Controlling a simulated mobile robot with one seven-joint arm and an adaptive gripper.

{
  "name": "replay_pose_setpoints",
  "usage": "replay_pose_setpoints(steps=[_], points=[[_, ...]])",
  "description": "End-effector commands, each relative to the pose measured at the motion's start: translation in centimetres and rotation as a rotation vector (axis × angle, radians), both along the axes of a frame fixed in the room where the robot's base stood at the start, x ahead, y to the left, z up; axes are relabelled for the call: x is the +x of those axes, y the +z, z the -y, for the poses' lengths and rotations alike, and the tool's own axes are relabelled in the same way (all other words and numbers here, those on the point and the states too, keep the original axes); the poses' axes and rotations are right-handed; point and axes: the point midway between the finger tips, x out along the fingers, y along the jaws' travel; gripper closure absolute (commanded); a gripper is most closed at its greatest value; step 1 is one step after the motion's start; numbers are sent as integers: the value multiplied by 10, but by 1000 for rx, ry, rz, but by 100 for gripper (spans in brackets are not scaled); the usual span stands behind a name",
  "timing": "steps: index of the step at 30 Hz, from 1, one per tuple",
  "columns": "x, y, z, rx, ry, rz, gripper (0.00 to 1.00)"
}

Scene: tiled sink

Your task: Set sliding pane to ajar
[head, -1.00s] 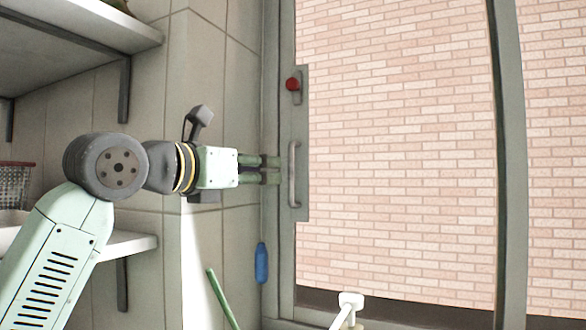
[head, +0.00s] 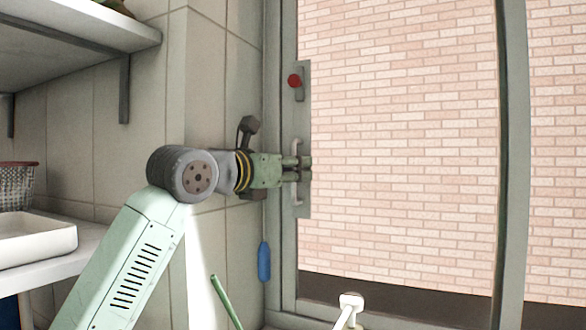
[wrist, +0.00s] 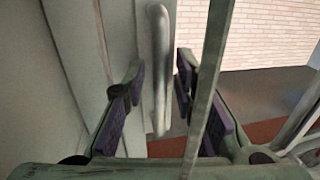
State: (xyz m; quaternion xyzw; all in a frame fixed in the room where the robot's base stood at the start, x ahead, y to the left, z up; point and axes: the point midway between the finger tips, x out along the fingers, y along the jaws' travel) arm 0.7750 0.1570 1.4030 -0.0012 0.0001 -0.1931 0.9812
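The sliding pane (head: 400,150) is a tall glass pane in a grey frame, with a brick wall seen through it. Its left edge sits close against the left jamb, with no clear gap. A pale vertical bar handle (head: 298,196) is on the pane's left stile, and it also shows in the wrist view (wrist: 159,60). My gripper (head: 305,168) is at the handle's middle, partly covering it. In the wrist view my gripper (wrist: 160,82) is open, with one purple-padded finger on each side of the handle. Small gaps seem to separate both pads from it.
A red knob (head: 293,81) sits on the stile above the handle. A blue object (head: 264,262) and a green stick (head: 226,302) are below my gripper. A white faucet-like fixture (head: 350,303) stands at the bottom. Shelves and a white basin (head: 38,240) are at the left.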

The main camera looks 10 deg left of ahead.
Motion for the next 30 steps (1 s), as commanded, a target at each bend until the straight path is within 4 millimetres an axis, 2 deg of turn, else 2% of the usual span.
replay_pose_setpoints(steps=[10,30], points=[[0,0,0,0,0,0,100],[0,0,0,0,0,0,100]])
